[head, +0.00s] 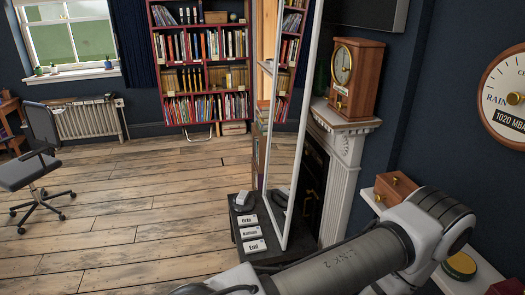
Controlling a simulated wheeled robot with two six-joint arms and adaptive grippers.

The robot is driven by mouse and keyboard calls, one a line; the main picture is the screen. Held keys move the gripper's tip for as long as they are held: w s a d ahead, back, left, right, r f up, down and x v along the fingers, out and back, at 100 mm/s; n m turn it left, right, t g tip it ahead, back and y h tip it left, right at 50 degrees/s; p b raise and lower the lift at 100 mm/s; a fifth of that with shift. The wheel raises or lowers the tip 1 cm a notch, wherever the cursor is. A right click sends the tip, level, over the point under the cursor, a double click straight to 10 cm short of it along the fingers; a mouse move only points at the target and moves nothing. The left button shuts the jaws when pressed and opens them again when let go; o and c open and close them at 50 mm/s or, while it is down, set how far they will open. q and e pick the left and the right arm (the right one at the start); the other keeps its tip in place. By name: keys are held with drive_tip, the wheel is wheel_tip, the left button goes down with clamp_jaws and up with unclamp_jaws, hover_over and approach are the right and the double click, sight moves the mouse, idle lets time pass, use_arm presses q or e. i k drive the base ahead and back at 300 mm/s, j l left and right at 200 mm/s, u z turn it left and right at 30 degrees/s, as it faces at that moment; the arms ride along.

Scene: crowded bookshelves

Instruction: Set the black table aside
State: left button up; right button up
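The black table (268,228) is a low, dark table near the middle of the floor, left of the fireplace. Several small white name cards (250,232) lie on it, and a small white object (241,200) is at its far left corner. A tall, white-framed panel (303,125), which looks like a mirror, stands at the table's right side; I cannot tell whether it rests on it. The table's legs are mostly hidden, and my arm crosses in front of its near side. Neither of my grippers is in view.
The fireplace (344,160) bears a wooden clock (352,78). A white shelf at right holds a small wooden box (394,188) and a round tin (460,265). A red bookcase (207,75) stands behind. An office chair (35,165) is at left. The wooden floor (140,215) between is clear.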

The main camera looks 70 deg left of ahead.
sight(301, 244)
drive_tip(key=k+u, duration=0.2)
drive_tip(key=u, duration=0.15)
drive_tip(key=k+j+u, duration=0.1)
drive_tip(key=k+u, duration=0.2)
drive_tip(key=k+j+u, duration=0.1)
drive_tip(key=u, duration=0.25)
drive_tip(key=i+j+u, duration=0.2)
drive_tip(key=u, duration=0.2)
drive_tip(key=i+u, duration=0.4)
drive_tip(key=i+j+u, duration=0.1)
drive_tip(key=u, duration=0.35)
drive_tip(key=i+l, duration=0.05)
drive_tip(key=i, duration=0.05)
